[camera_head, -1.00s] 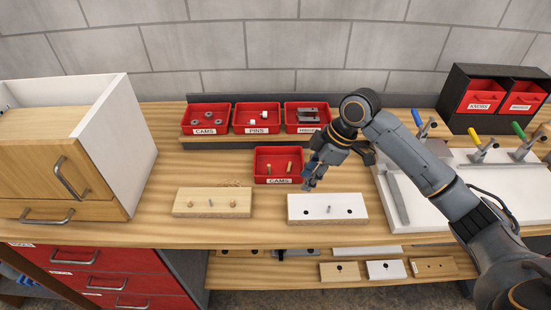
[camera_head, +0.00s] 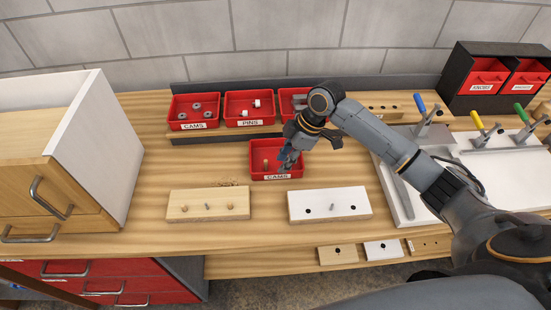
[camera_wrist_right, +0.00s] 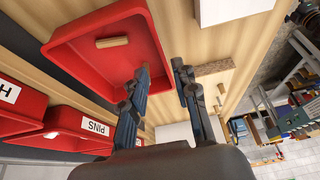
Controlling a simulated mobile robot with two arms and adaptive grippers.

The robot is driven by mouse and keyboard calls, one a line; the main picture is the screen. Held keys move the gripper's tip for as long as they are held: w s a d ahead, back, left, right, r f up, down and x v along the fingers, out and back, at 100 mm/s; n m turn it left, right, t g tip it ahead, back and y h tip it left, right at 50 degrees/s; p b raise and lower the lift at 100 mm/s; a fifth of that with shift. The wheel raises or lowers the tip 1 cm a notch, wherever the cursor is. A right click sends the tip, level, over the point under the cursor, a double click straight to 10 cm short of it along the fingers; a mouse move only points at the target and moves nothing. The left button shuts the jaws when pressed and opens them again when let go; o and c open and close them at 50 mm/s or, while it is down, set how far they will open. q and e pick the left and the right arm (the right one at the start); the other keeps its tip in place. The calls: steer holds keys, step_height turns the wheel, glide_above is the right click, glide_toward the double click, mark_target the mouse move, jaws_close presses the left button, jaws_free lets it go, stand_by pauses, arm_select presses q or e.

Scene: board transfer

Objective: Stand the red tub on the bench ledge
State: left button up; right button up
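The red tub (camera_head: 256,170), labelled CAMS, sits on the bench in front of the ledge, with wooden dowels in it. The ledge (camera_head: 215,138) runs along the back of the bench with red tubs on it. My right gripper (camera_head: 288,161) is at the tub's right side and hides part of its inside. In the right wrist view the fingers (camera_wrist_right: 161,77) are apart, one over the tub (camera_wrist_right: 75,52) and one outside its wall. I cannot tell whether they touch the wall. My left gripper is not in view.
On the ledge stand a CAMS tub (camera_head: 194,108), a PINS tub (camera_head: 232,121) and a third tub, partly behind my arm. A wooden board (camera_head: 180,207) and a white board (camera_head: 355,210) lie in front. A drawer cabinet (camera_head: 112,150) stands left.

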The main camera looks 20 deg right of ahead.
steer(key=p+x, duration=0.2)
steer(key=shift+s+a+f, duration=0.2)
steer(key=shift+a+f, duration=0.05)
steer(key=shift+a, duration=0.05)
steer(key=shift+x, duration=1.1)
steer(key=shift+f, duration=0.3)
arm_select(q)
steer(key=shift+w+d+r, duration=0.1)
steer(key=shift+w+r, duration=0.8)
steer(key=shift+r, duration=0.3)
arm_select(e)
jaws_close()
steer(key=shift+w, duration=0.1)
